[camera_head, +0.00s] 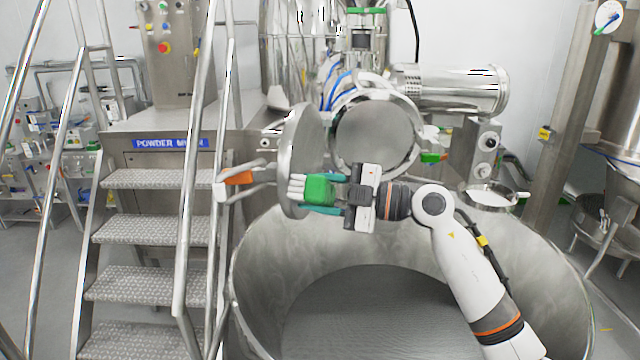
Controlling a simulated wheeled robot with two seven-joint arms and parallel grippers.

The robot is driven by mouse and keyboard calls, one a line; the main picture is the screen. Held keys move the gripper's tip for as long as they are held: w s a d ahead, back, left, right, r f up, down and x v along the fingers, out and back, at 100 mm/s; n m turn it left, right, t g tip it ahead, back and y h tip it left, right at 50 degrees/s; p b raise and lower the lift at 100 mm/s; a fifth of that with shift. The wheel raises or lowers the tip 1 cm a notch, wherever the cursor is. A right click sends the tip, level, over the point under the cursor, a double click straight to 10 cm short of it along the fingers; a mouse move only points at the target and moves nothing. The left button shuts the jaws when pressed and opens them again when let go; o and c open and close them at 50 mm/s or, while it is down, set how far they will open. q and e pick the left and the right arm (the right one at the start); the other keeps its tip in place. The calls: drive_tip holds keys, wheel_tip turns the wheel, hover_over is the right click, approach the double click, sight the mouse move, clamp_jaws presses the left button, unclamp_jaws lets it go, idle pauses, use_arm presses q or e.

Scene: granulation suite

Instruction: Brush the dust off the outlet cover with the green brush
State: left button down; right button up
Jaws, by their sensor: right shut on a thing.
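The outlet cover (306,145) is a round steel disc, swung open and seen nearly edge-on left of the round outlet (378,138). A handle with an orange part (238,178) sticks out on its left side. My right gripper (322,192) is shut on the green brush (318,188), its teal fingers above and below the block. The white bristles point left and overlap the lower part of the cover in the picture. I cannot tell whether they touch it. Dust on the cover is not clear at this size. My left gripper is not in view.
A large open steel bowl (550,265) stands below the cover and my right arm. Metal steps (150,230) with handrails stand close on the left. A small steel dish (490,196) sits at the right. A horizontal steel cylinder (455,90) lies behind the outlet.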

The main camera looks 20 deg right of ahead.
drive_tip(key=shift+w+d, duration=0.1)
drive_tip(key=shift+s+d, duration=0.3)
drive_tip(key=shift+d, duration=0.2)
drive_tip(key=shift+v, duration=2.45)
drive_tip(key=shift+s+d+f, duration=0.1)
drive_tip(key=shift+s+d, duration=0.25)
drive_tip(key=shift+d, duration=0.25)
drive_tip(key=shift+s+d, duration=0.45)
drive_tip(key=shift+d, duration=0.15)
